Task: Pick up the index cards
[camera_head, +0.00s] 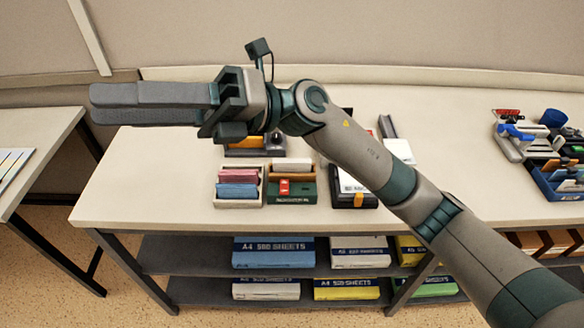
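The index cards cannot be picked out for certain. Small pink and blue card-like stacks (238,183) sit in a pale tray (240,204) near the table's front edge, and they may be the cards. My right gripper (95,104) is raised above the table's back left, pointing left. Its two long grey fingers look closed together with nothing between them. It is well apart from the tray. My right forearm crosses the table and hides part of its middle and right. My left gripper is not in view.
Beside the tray stands a green box (290,196) with a red item, then a black-and-white device (352,188). A blue organizer (561,185) is at right. Paper packs (273,252) fill the shelf below. The table's left part (150,170) is clear.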

